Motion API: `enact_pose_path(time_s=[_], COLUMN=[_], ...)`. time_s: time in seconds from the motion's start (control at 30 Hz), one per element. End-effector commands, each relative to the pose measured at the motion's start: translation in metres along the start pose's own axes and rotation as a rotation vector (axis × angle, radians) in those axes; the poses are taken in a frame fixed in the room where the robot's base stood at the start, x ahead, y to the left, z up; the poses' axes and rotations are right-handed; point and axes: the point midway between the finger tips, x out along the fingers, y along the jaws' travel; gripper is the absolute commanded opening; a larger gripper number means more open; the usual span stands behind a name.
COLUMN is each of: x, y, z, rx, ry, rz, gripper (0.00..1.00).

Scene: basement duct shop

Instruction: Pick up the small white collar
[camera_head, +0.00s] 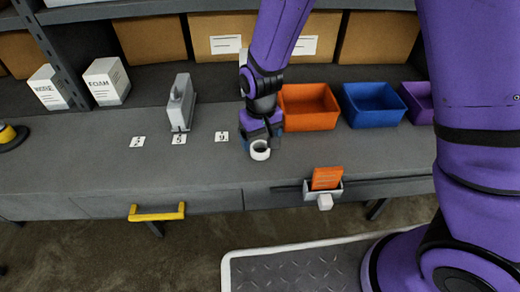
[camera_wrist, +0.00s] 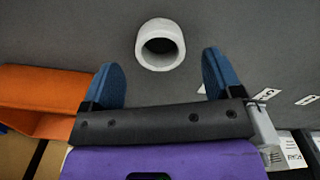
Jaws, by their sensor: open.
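The small white collar (camera_head: 260,150) is a short, round ring near the front edge of the grey bench. In the wrist view the collar (camera_wrist: 160,44) shows its dark round opening and lies ahead of the fingertips, roughly midway across the gap between them. My gripper (camera_head: 262,138) is just behind and above the collar in the head view. In the wrist view its two blue fingers (camera_wrist: 162,80) stand wide apart with nothing between them. I cannot tell the exact height of the fingertips above the bench.
An orange bin (camera_head: 309,107) and a blue bin (camera_head: 371,104) stand right of the gripper. A holder with an orange card (camera_head: 326,178) is on the front edge. The bench at left front is clear.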

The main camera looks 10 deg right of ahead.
Motion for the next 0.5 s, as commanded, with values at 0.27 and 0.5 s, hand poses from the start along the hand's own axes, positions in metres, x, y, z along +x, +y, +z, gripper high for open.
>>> enact_pose_path(time_s=[0.27,0.5], x=[0.036,0.043], y=[0.000,0.000], z=[0.001,0.001], rx=[0.000,0.000], ry=[-0.004,-0.001], rz=[0.001,0.000], gripper=[0.85,0.85])
